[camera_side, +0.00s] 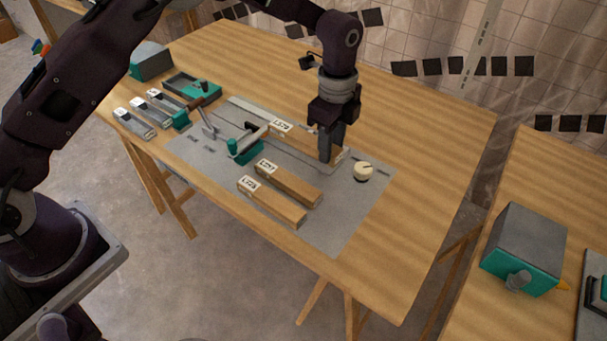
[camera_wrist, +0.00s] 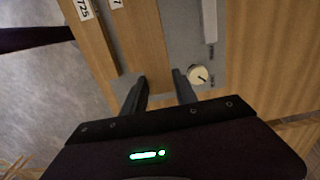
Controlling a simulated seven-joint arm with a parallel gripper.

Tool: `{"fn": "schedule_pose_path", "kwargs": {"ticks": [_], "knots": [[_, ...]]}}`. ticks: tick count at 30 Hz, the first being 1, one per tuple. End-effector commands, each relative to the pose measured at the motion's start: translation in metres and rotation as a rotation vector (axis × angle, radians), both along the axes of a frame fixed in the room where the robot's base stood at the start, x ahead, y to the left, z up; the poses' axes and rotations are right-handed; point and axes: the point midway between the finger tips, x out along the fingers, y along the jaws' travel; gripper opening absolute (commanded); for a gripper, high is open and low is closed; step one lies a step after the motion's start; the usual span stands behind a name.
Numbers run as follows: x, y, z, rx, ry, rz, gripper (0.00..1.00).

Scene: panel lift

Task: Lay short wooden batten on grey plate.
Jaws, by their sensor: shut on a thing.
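My gripper (camera_side: 327,158) points down over the table, its jaws shut on the right end of the rear wooden batten (camera_side: 305,137). In the wrist view a tan batten (camera_wrist: 140,40) runs up from between my fingers (camera_wrist: 160,90). The fingers hide part of that end. A grey flat sheet (camera_side: 345,215), apparently the grey plate, lies under the work. I cannot tell whether the held batten touches it. Two other labelled battens, the middle one (camera_side: 290,184) and the front one (camera_side: 272,203), lie side by side on the sheet. Which batten is shortest is unclear.
A round cream dial (camera_side: 363,172) stands close right of my gripper. A green tray (camera_side: 192,89) and a grey-green box (camera_side: 151,61) stand farther back. The table's right side is clear.

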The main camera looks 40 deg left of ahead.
Motion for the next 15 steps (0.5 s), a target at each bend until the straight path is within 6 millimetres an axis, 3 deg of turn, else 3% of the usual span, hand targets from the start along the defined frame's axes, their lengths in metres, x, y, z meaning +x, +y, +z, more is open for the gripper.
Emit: {"fn": "schedule_pose_path", "kwargs": {"ticks": [5,15], "knots": [[0.000,0.000,0.000,0.000,0.000,0.003,0.00],[0.000,0.001,-0.056,0.001,0.001,0.005,0.00]]}}
